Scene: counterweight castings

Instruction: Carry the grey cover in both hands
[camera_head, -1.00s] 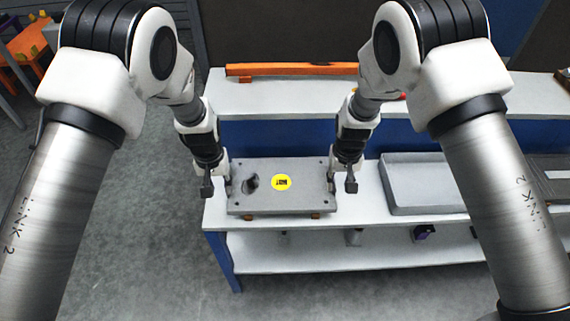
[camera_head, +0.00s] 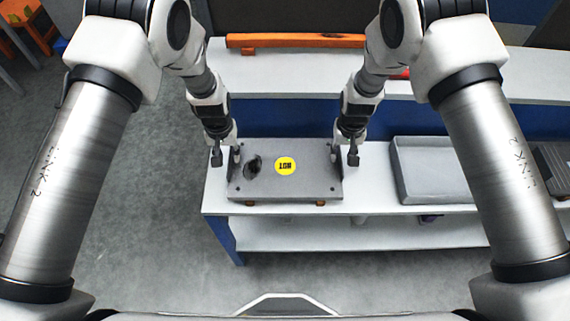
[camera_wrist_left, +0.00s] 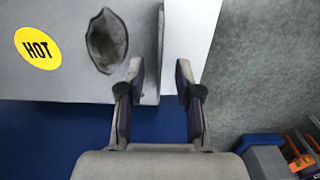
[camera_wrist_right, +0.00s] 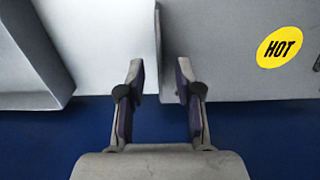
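The grey cover (camera_head: 301,186) is a flat rectangular plate with a yellow HOT sticker and a dark hole or hollow. It lies level on small orange-brown blocks (camera_head: 249,203) on the white bench. My left gripper (camera_head: 226,157) is at its left end and my right gripper (camera_head: 345,157) at its right end. In the left wrist view the fingers (camera_wrist_left: 160,78) are apart, one on each side of the cover's raised end edge. In the right wrist view the fingers (camera_wrist_right: 161,78) likewise stand apart around the other end edge. I see gaps beside both edges.
A shallow grey tray (camera_head: 398,172) stands on the bench to the right of the cover. An orange beam (camera_head: 290,41) lies on the raised back shelf. A lower shelf (camera_head: 300,236) runs under the bench. Grey floor is open at the left.

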